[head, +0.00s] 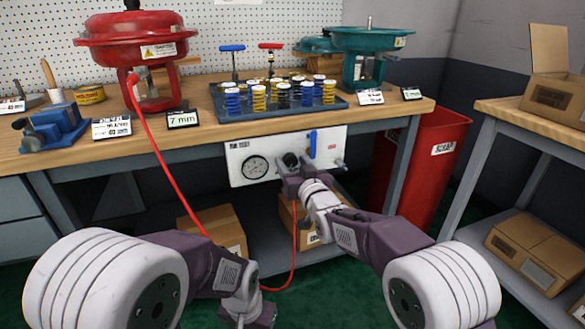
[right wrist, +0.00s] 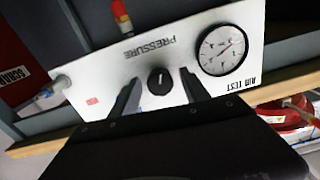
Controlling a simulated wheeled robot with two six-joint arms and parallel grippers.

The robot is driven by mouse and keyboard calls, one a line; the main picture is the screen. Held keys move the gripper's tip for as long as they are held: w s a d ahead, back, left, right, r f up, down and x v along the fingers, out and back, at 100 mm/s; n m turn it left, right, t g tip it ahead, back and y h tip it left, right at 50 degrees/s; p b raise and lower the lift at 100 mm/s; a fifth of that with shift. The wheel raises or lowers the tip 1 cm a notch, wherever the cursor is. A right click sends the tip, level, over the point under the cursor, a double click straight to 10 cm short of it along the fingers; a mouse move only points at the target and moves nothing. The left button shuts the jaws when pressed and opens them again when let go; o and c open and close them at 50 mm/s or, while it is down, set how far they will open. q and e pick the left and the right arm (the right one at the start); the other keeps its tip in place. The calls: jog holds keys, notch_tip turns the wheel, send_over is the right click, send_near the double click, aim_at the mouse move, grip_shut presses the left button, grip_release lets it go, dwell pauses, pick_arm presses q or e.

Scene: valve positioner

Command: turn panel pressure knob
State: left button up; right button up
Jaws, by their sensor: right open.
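The pressure knob (right wrist: 160,81) is a round black knob on the white air test panel (right wrist: 105,80), which appears upside down in the right wrist view. In the head view the panel (head: 237,160) hangs under the workbench's front edge, and the knob (head: 291,158) is partly hidden by my right gripper. My right gripper (right wrist: 159,77) is open, its two dark fingers on either side of the knob with gaps visible; I cannot tell the depth. A dial gauge (right wrist: 222,50) sits beside the knob. My left gripper (head: 258,312) is low at the bottom edge, its jaws unclear.
A blue lever (head: 312,143) is on the panel near the knob. A red hose (head: 172,180) hangs from the red actuator (head: 137,40) and loops below the panel. A red scrap bin (head: 440,160) stands to the right. Boxes (head: 215,228) sit on the lower shelf.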

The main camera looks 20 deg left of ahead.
jog(key=shift+w, duration=0.1)
grip_shut()
